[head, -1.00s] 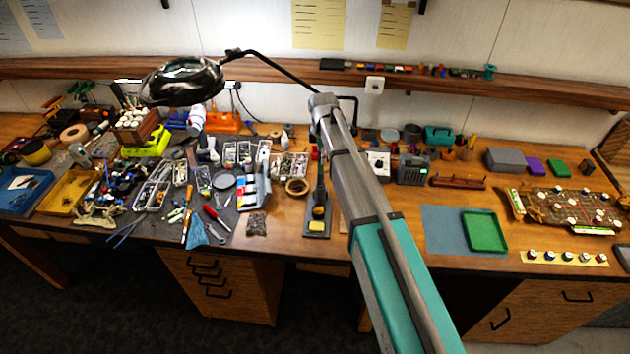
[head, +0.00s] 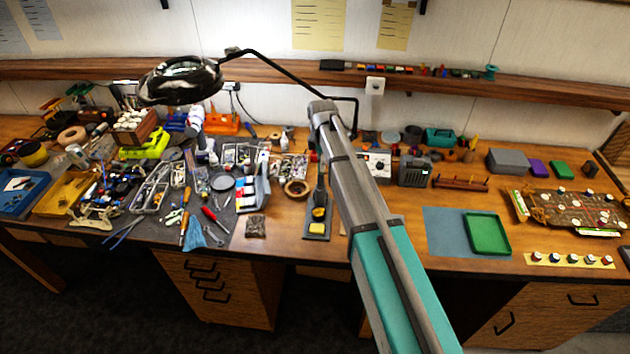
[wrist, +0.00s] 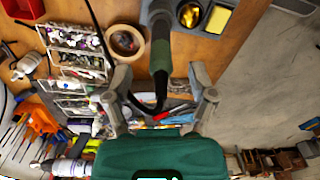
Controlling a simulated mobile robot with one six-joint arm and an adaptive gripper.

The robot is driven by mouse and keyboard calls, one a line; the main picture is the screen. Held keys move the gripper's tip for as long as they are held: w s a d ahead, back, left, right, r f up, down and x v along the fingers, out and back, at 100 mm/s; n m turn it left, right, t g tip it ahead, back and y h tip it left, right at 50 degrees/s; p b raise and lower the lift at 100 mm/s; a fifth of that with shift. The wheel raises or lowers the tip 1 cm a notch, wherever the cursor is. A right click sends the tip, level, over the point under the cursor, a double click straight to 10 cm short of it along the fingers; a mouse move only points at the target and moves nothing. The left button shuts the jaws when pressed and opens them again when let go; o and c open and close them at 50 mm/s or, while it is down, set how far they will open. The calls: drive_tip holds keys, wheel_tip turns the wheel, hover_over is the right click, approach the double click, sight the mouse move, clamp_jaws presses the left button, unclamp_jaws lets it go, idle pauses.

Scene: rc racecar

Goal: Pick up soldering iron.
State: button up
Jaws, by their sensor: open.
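The soldering iron (wrist: 161,45) has a dark handle with green at its end and a black cable looping from it. In the wrist view it reaches down the upper middle, towards the space between my fingers. My gripper (wrist: 160,76) is open, with one finger on each side of the handle's end; I see no contact. The iron (head: 320,187) stands upright in its stand in the head view, just left of my arm. The stand's base (head: 312,234) holds a yellow sponge (head: 317,227). My gripper is hidden behind my arm in the head view.
Dense tools and parts trays cover the left of the bench. A magnifier lamp (head: 182,80) hangs above. A green tray (head: 487,233) lies at the right.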

sight(320, 182)
drive_tip(key=shift+f+b, duration=1.3)
drive_tip(key=shift+f, duration=0.3)
clamp_jaws()
